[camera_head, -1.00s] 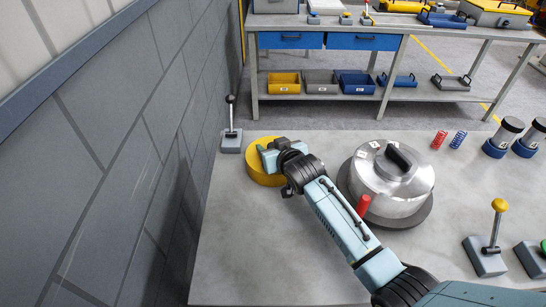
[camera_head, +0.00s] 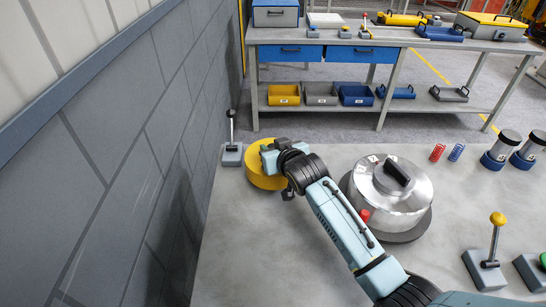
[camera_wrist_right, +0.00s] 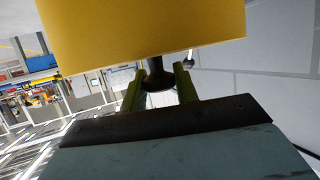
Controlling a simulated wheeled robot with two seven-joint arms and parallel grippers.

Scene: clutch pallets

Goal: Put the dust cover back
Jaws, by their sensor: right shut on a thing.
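The dust cover appears to be the round yellow piece (camera_head: 264,180) at the table's far left corner, partly hidden by my right gripper (camera_head: 270,156). In the right wrist view the yellow piece (camera_wrist_right: 145,30) fills the top of the picture. A dark knob (camera_wrist_right: 158,76) by it stands between the fingers of my right gripper (camera_wrist_right: 158,88), which is shut on it. I cannot tell whether the cover touches the table. A round silver metal housing (camera_head: 392,190) with a black handle on top stands on a grey disc to the right. My left gripper is out of view.
A small lever on a grey base (camera_head: 232,154) stands left of the yellow piece, near the grey wall (camera_head: 110,160). Red (camera_head: 438,152) and blue springs, two cylinders and a yellow-knobbed lever (camera_head: 490,255) stand at right. A red-capped piece (camera_head: 365,215) shows beside my arm.

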